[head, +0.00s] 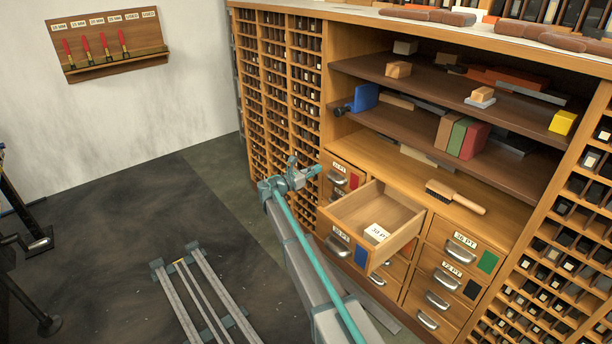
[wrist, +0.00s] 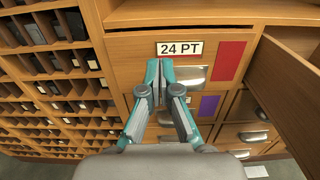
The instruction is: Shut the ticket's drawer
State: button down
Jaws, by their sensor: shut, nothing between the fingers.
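A wooden drawer (head: 413,229) in the middle column stands pulled far out, with a blue patch on its front. Its front label looks like 30 PT. A white ticket (head: 377,233) lies inside; it ends in PT, but its number is not clear. In the wrist view the open drawer's side wall (wrist: 288,88) rises at the right. My gripper (head: 317,171) is shut and empty, left of the open drawer and apart from it. In the wrist view its fingertips (wrist: 158,66) are in front of the closed 24 PT drawer (wrist: 232,60); contact cannot be told.
Closed drawers, including 36 PT (head: 463,240), stand right of the open one. A brush (head: 455,197) lies on the ledge above. Small type compartments (head: 285,85) line the left. Metal rails (head: 205,300) lie on the dark floor. The floor left of my arm is mostly clear.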

aim_at(334, 160)
jog(key=b+x, duration=0.1)
jog(key=x, duration=0.6)
jog(key=shift+w+d, duration=0.15)
jog(key=shift+w, duration=0.05)
jog(key=shift+p+x, duration=0.8)
jog(key=shift+x, duration=0.35)
jog(key=shift+w+d, duration=0.15)
jog(key=shift+w, duration=0.05)
jog(key=shift+r, duration=0.1)
